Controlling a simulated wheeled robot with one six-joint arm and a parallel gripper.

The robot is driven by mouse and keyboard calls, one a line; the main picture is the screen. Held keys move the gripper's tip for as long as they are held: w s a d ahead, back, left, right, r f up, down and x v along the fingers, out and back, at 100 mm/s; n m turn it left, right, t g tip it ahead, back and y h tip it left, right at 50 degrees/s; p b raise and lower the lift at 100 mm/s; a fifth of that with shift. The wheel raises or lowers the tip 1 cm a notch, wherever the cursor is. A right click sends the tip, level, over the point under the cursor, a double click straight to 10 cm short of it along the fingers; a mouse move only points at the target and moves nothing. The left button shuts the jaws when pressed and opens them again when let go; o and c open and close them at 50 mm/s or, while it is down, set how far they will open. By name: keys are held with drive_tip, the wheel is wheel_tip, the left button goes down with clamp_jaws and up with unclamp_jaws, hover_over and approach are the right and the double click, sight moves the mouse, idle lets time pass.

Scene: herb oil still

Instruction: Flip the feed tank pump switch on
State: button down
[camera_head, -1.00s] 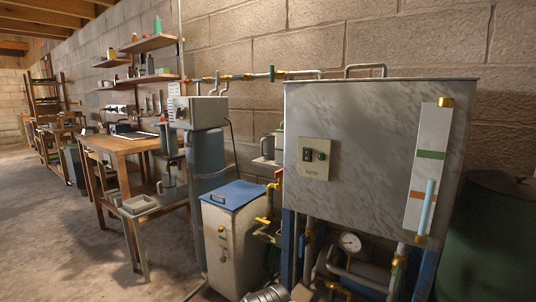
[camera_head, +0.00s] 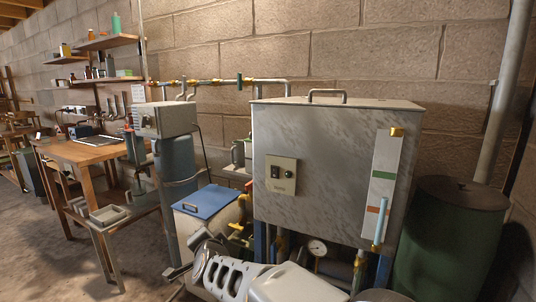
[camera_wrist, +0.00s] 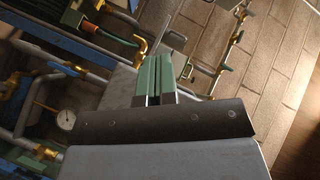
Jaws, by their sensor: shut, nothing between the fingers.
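The feed tank (camera_head: 335,165) is a large grey metal box at centre right in the head view. A small beige switch plate (camera_head: 281,188) is on its front, toward the left. The plate carries a dark rocker switch (camera_head: 275,171) and a round dark button or lamp beside it. The rocker's position is too small to tell. My gripper's green fingers (camera_wrist: 154,62) are shut and empty in the wrist view, above pipes and a grey surface. The switch plate is not visible there. In the head view my arm is low, below the tank front and apart from the plate.
A pressure gauge (camera_head: 317,247) and pipes sit under the tank. A white box with a blue lid (camera_head: 206,200) stands to its left, a dark green drum (camera_head: 450,235) to its right. A wooden table (camera_head: 82,153) is further left. Space before the plate looks clear.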

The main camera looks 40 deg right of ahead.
sight(271, 167)
drive_tip(key=s+d+r+m+g+h+p, duration=0.2)
drive_tip(key=d+r+m+g+h+p, duration=0.3)
drive_tip(key=d+r+m+h, duration=0.6)
drive_tip(key=m+h, duration=0.2)
drive_tip(key=m, duration=0.3)
drive_tip(key=shift+s+h+p, duration=0.2)
drive_tip(key=shift+h+p, duration=0.15)
drive_tip(key=shift+h, duration=0.05)
drive_tip(key=x, duration=1.4)
drive_tip(key=shift+d+f+p, duration=0.1)
drive_tip(key=shift+f+p, duration=0.05)
drive_tip(key=shift+p, duration=0.25)
